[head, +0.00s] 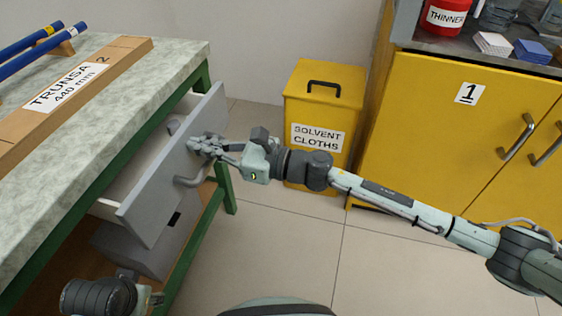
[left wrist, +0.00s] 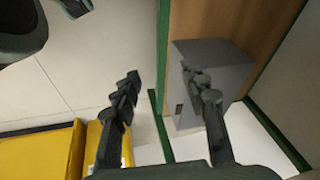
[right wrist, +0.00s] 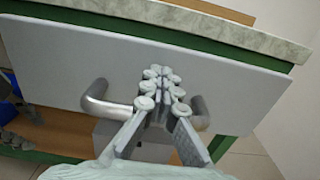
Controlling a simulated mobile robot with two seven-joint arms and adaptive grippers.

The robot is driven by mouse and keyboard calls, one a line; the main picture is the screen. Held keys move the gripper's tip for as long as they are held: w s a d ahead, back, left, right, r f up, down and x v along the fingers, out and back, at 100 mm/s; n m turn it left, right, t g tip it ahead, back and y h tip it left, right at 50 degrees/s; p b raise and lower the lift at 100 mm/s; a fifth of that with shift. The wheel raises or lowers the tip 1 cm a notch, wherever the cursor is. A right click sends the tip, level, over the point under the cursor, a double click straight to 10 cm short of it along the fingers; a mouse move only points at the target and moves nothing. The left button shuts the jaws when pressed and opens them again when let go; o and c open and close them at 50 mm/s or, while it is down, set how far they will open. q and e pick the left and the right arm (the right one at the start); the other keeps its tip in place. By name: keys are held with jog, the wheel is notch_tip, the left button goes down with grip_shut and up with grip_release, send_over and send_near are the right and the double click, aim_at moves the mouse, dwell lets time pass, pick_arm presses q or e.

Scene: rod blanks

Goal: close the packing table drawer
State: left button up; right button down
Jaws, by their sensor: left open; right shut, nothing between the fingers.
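The packing table (head: 130,75) has a pale stone-like top and a green frame. Its grey drawer (head: 150,190) is pulled out, with part of the inside showing behind the front panel. My right gripper (head: 200,146) is shut and empty at the drawer front. In the right wrist view its fingertips (right wrist: 164,82) point at the grey panel (right wrist: 230,85), over the middle of the bar handle (right wrist: 103,108); I cannot tell whether they touch. My left gripper (left wrist: 160,90) is open and empty, low beside the table. In the head view its fingers are mostly hidden.
A grey box-shaped unit (left wrist: 212,75) is under the tabletop. A yellow solvent cloths bin (head: 320,105) and a yellow cabinet (head: 440,140) stand at the back. Floor right of the drawer is clear.

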jog(key=x, duration=0.6)
jog(key=shift+b, duration=0.3)
jog(key=shift+w+a, duration=0.15)
jog(key=shift+a, duration=0.35)
pick_arm(q)
jog(key=shift+v, duration=1.25)
jog(key=shift+s+a, duration=0.1)
jog(key=shift+a, duration=0.1)
jog(key=shift+f, duration=0.1)
